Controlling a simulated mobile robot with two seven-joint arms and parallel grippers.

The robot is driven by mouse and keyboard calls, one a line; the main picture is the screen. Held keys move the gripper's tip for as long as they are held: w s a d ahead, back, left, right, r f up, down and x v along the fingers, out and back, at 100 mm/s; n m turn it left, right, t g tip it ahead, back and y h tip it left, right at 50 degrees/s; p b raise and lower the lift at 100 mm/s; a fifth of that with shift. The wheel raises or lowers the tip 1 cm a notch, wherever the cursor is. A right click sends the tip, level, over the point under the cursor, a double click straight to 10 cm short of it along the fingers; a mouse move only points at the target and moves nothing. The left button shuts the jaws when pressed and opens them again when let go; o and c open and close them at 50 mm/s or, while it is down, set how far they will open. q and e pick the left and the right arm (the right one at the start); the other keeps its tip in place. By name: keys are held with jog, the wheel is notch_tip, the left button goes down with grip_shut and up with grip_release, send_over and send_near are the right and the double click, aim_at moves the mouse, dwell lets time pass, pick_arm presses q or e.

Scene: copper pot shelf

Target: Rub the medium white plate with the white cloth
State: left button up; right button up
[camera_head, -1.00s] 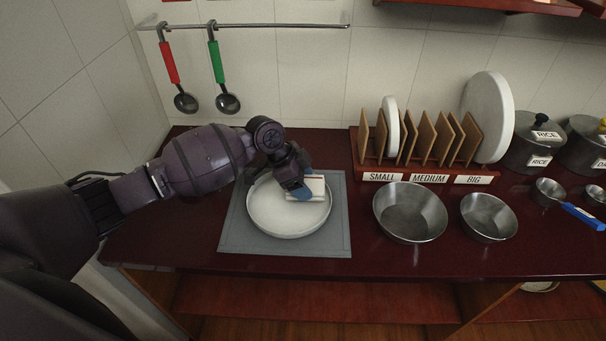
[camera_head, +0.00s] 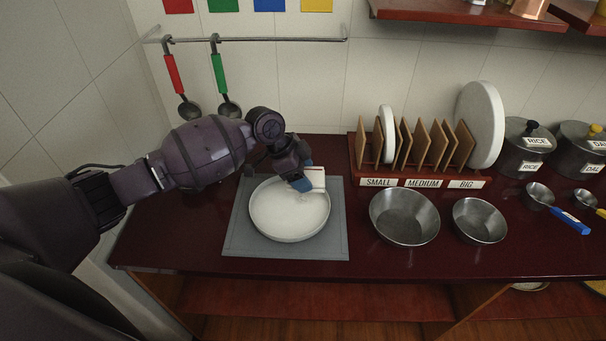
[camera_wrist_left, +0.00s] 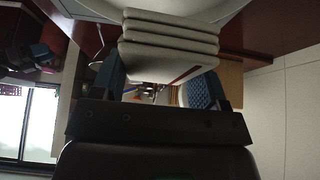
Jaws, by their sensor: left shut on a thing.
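The medium white plate (camera_head: 285,218) lies flat on a grey mat (camera_head: 240,243) on the dark red counter. My left gripper (camera_head: 302,183) is at the plate's upper right edge. It is shut on the folded white cloth (camera_head: 317,179), which shows as a layered stack between the blue fingers in the left wrist view (camera_wrist_left: 170,45). The cloth is over the plate's back right rim. I cannot tell whether it touches the plate. Part of the plate's rim shows at the top of the left wrist view. My right gripper is not in view.
A wooden rack (camera_head: 420,178) labelled small, medium and big holds a small plate (camera_head: 387,134) and a big plate (camera_head: 481,125). Two metal bowls (camera_head: 404,216) (camera_head: 480,220) stand right of the mat. Ladles (camera_head: 189,109) hang from a wall rail. The counter in front of the mat is clear.

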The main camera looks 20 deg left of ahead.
aim_at(313, 175)
pick_arm(q)
jog(key=shift+r, duration=0.45)
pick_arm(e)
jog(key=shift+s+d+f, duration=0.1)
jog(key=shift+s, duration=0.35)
pick_arm(q)
notch_tip(313, 175, up, 2)
jog(key=shift+r+p, duration=0.15)
jog(key=shift+p, duration=1.1)
jog(key=shift+r+p, duration=0.3)
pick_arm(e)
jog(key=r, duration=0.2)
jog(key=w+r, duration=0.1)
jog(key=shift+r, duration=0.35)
